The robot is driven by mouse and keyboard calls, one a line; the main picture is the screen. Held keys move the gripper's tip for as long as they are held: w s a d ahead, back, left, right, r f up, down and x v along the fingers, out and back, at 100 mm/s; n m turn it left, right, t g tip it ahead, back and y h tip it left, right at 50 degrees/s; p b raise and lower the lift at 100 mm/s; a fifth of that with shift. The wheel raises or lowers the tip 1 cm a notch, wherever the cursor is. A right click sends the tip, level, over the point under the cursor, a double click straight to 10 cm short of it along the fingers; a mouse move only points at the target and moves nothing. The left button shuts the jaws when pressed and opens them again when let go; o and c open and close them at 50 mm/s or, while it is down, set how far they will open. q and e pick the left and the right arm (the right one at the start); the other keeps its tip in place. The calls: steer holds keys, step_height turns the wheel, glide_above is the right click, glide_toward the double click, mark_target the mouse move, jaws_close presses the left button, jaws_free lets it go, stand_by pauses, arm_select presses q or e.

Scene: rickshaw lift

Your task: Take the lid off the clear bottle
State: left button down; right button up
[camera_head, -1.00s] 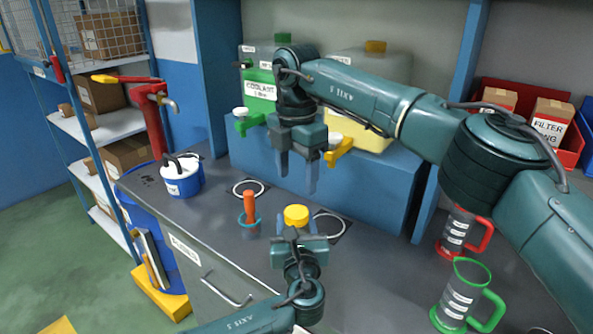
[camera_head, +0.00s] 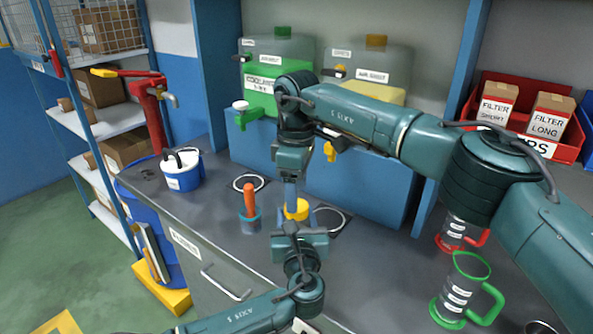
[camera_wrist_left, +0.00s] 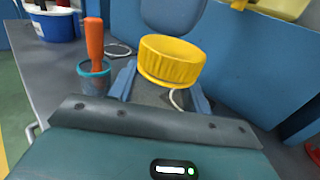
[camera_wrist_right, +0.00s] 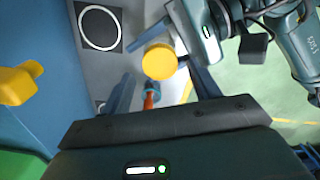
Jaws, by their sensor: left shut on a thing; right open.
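The yellow lid (camera_head: 302,209) tops the clear bottle, whose body is almost wholly hidden in the head view. My left gripper (camera_head: 297,226) is shut on the bottle below the lid. In the left wrist view, the lid (camera_wrist_left: 172,62) stands above and between the left fingers. My right gripper (camera_head: 291,207) is open, pointing down close over the lid. In the right wrist view, the lid (camera_wrist_right: 159,62) shows between the spread right fingers. I cannot tell whether either finger touches it.
A blue-and-white pail (camera_head: 182,172) is farther left. Jugs with red (camera_head: 477,238) and green handles (camera_head: 490,305) stand at right.

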mark_target(303, 206)
steer(key=shift+f, duration=1.5)
steer(key=shift+c, duration=0.2)
